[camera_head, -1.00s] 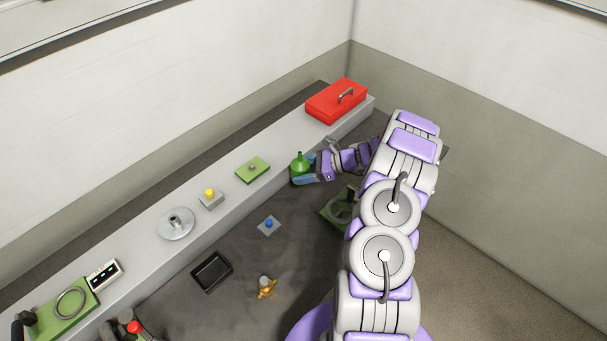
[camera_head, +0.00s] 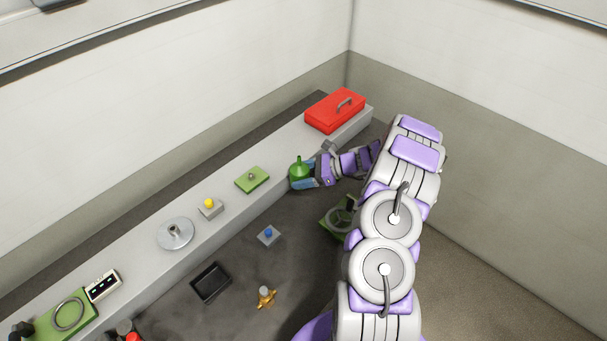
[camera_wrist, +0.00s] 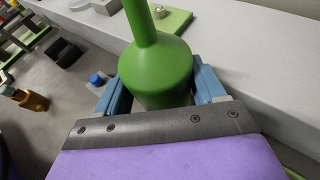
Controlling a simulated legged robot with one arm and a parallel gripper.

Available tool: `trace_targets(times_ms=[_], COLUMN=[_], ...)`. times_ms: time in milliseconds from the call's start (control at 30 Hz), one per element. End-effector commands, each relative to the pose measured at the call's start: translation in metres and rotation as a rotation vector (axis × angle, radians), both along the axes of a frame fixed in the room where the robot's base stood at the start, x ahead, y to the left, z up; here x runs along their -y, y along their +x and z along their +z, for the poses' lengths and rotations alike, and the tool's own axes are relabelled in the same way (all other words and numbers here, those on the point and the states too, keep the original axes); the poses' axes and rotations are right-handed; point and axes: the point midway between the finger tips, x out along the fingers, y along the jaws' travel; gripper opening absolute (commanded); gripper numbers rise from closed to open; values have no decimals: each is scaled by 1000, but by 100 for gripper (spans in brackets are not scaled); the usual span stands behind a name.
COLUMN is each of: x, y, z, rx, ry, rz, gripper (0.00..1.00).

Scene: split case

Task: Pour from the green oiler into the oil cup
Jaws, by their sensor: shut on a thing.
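The green oiler (camera_head: 299,171) is a round can with a narrow spout. It stands about upright between the blue fingers of my gripper (camera_head: 303,176), at the front edge of the grey ledge. In the wrist view the oiler (camera_wrist: 155,72) fills the space between the fingers of my gripper (camera_wrist: 160,92), which is shut on it. I cannot tell whether its base touches the ledge. A small brass fitting with a pale grey top (camera_head: 266,298) stands on the dark floor, well apart from the oiler; it looks like the oil cup.
The ledge (camera_head: 226,222) carries a red toolbox (camera_head: 335,111), a green plate (camera_head: 252,180), a yellow button box (camera_head: 209,208) and a grey disc (camera_head: 176,234). A blue button box (camera_head: 268,236) and a black tray (camera_head: 211,282) lie on the floor. A green frame (camera_head: 337,220) stands beside my arm.

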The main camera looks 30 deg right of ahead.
Motion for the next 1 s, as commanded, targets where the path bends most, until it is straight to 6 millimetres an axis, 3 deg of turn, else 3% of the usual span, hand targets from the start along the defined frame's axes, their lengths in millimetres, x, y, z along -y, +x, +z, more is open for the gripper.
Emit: trace_targets(times_ms=[267,467,667,1000], x=[1,17,56,151], y=[2,20,56,104], z=[0,-1,-1,0], rx=[1,1,3,2], ry=[1,-1,0,3], rz=[-5,-82,-252,-625], gripper=[32,32,32,32])
